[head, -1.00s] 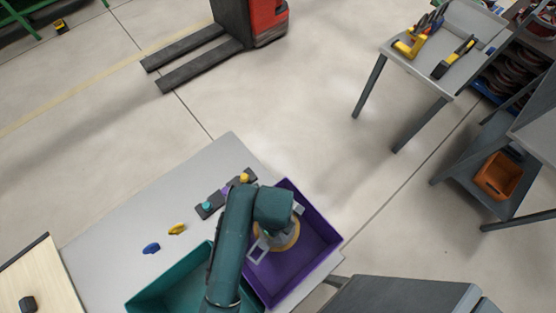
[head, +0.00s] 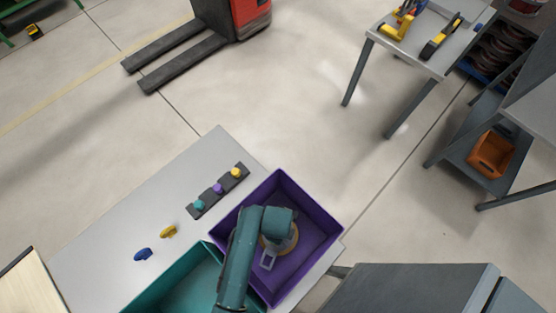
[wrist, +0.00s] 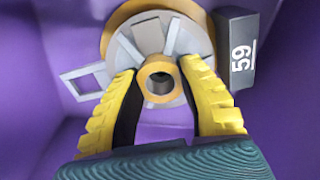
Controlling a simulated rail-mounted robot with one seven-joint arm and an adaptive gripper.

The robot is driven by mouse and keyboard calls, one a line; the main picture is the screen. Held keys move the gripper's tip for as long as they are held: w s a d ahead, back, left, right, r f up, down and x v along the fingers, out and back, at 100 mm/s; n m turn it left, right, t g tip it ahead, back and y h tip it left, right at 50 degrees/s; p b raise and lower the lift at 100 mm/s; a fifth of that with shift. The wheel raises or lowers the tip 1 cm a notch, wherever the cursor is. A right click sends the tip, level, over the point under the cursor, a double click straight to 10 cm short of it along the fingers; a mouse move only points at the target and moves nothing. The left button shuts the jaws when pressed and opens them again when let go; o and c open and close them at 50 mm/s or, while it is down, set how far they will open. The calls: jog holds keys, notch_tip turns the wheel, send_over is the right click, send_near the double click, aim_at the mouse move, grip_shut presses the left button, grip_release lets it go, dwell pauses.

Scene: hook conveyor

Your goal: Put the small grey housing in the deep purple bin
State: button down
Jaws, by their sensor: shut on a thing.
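The deep purple bin (head: 317,218) stands at the right end of the table, and its purple walls fill the wrist view (wrist: 45,30). My gripper (wrist: 158,76), with yellow fingers, is shut on the small grey housing (wrist: 148,37) at its central ring. The housing is round and grey with an orange-brown rim and a square open frame on one side. In the head view the housing (head: 268,260) shows partly beneath my arm, over the bin's inside. I cannot tell whether it touches the floor. My arm hides the fingers there.
A teal bin (head: 170,287) adjoins the purple bin on the left. A dark strip with coloured buttons (head: 218,189), a yellow piece (head: 168,231) and a blue piece (head: 143,254) lie on the grey table. A dark block marked 59 (wrist: 238,50) sits beside the housing.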

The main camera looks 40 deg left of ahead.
jog(key=c, duration=0.7)
grip_release()
jog(key=shift+f, duration=0.1)
jog(key=shift+c, duration=0.2)
notch_tip(320, 180, up, 12)
jog(key=p, duration=0.1)
